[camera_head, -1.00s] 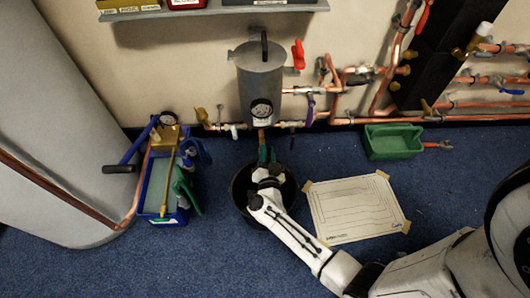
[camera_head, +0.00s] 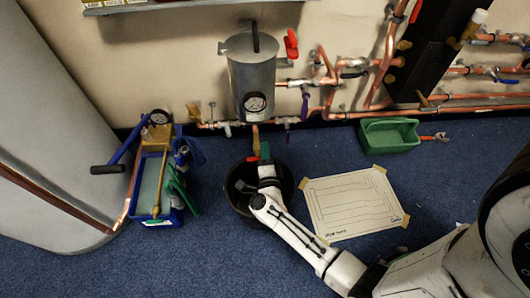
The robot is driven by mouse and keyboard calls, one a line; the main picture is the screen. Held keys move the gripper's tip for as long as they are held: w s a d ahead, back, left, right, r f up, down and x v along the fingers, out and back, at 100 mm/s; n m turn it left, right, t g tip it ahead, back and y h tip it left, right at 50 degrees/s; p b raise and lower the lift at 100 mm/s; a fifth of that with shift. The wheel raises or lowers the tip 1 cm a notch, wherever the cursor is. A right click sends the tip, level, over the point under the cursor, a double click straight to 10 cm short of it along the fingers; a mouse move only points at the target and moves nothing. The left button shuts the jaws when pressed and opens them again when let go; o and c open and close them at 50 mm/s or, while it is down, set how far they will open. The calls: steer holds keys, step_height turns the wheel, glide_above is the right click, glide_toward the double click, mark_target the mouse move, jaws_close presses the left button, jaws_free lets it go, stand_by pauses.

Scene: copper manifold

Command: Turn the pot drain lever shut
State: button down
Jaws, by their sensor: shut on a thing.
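The grey cylindrical pot (camera_head: 252,78) stands against the wall, with a round gauge (camera_head: 256,103) on its front and a red lever (camera_head: 291,44) at its upper right. A copper drain pipe with a brass-coloured part (camera_head: 256,138) hangs below it. My gripper (camera_head: 262,159) is at the lower end of this drain, above a black bucket. It is shut on the drain lever, which is mostly hidden by the fingers. Small green and red patches show at the fingertips; I cannot tell which belong to the lever or its exact angle.
The black bucket (camera_head: 240,205) stands on the blue carpet under my gripper. A blue tool caddy (camera_head: 158,217) is at left, a taped paper sheet (camera_head: 352,205) at right, and a green tray (camera_head: 390,137) behind it. Copper pipes (camera_head: 440,109) run along the wall.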

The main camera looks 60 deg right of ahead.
steer(key=shift+f+m+b, duration=0.35)
steer(key=shift+m, duration=0.65)
steer(key=c, duration=1.1)
jaws_free()
steer(key=p+v, duration=0.2)
steer(key=v, duration=0.9)
steer(key=shift+d, duration=0.1)
